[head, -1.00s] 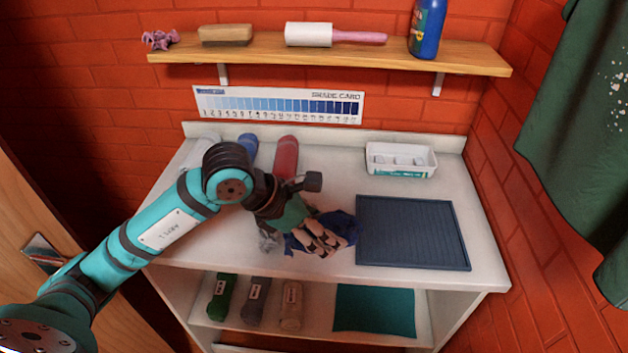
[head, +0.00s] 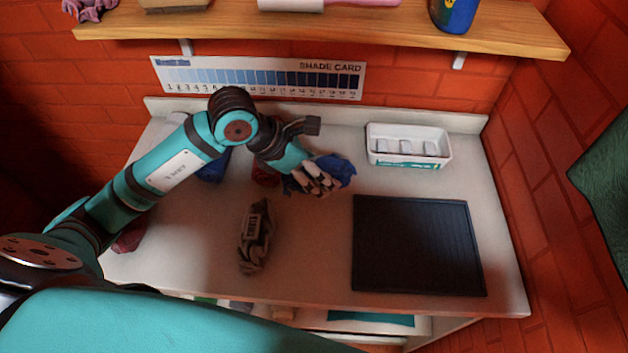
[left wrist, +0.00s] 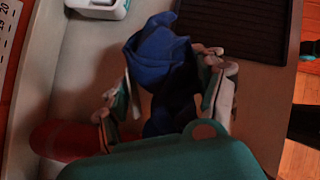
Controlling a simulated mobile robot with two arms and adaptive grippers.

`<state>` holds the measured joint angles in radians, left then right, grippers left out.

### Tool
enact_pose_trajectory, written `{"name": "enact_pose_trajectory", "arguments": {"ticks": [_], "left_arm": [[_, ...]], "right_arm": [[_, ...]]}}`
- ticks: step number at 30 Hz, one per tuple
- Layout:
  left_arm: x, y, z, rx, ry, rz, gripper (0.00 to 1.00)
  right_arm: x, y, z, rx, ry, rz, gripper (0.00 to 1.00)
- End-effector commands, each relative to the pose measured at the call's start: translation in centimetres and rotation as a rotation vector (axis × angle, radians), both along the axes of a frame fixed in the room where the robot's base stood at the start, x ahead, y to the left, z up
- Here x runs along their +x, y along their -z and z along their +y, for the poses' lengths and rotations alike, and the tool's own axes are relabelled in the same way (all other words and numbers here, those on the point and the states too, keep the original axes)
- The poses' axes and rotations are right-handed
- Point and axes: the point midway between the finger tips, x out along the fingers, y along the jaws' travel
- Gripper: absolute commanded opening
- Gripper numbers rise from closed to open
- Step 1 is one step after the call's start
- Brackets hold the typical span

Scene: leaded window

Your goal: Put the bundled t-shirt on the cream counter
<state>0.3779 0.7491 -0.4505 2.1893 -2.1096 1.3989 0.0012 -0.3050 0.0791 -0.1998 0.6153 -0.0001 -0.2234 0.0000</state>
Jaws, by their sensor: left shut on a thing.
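My left gripper (head: 318,182) is shut on a crumpled dark blue cloth bundle (head: 338,168), which looks like the bundled t-shirt. The bundle is over the cream counter (head: 320,255), left of the dark tray. In the left wrist view the blue bundle (left wrist: 162,60) sticks out between the two fingers (left wrist: 165,88). I cannot tell whether it touches the counter. My right gripper is not in view.
Red (head: 265,175) and blue (head: 213,168) rolls are partly hidden by my arm. A wooden shelf (head: 320,30) hangs above.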

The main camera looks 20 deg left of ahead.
Motion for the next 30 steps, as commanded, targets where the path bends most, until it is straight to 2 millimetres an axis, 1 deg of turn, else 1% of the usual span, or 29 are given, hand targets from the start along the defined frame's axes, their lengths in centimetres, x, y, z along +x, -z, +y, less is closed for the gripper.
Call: {"name": "enact_pose_trajectory", "arguments": {"ticks": [1, 3, 6, 8, 12, 14, 18, 24, 25, 30], "left_arm": [[-0.1, 0.7, 0.0, -0.001, 0.0, 0.004, 0.32], [0.0, 1.3, 0.0, -0.001, -0.001, 0.002, 0.32], [0.0, 2.0, 0.0, -0.002, 0.0, -0.001, 0.32], [0.0, 2.5, 0.0, -0.001, 0.0, 0.001, 0.32], [0.0, 4.6, 0.0, -0.001, -0.001, 0.003, 0.32], [0.0, 5.2, 0.0, -0.001, -0.001, 0.0, 0.32], [0.1, 5.4, 0.0, -0.001, 0.001, -0.004, 0.32], [0.1, 5.7, 0.0, 0.0, 0.0, -0.003, 0.32], [0.0, 5.8, 0.0, 0.001, 0.0, -0.003, 0.7], [0.0, 5.6, 0.0, 0.001, 0.001, -0.002, 0.92]], "right_arm": [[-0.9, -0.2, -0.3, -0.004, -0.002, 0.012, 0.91], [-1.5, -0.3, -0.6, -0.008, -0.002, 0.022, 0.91], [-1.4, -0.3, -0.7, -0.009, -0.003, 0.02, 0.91], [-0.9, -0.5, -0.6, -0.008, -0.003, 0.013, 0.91], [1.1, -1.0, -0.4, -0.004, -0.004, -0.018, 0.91], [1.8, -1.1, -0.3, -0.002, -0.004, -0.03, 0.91], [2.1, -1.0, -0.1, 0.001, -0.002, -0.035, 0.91], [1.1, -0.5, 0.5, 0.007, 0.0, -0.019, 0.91], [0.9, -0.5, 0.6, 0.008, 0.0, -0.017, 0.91], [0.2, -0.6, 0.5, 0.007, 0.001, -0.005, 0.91]]}}
